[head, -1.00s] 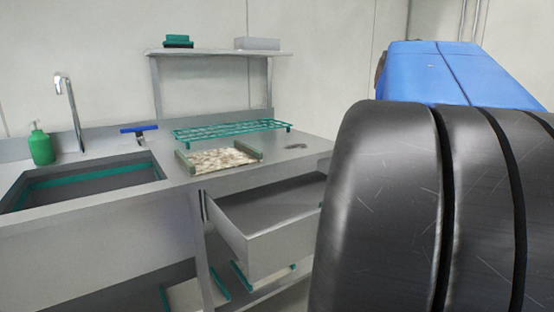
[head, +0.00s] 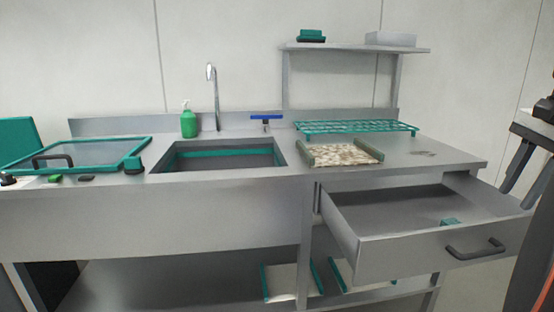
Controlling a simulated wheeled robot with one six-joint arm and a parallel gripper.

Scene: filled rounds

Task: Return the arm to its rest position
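The steel counter (head: 440,160) lies in front of me. Its drawer (head: 400,250) is pulled out, with a small teal item (head: 450,222) inside.
The sink (head: 220,158) has a tap (head: 212,95), with a green soap bottle (head: 188,122) beside it. A teal rack (head: 355,127) and a pebbled tray (head: 340,153) are on the counter. A teal-framed glass lid (head: 85,155) is at left. The drawer juts forward.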

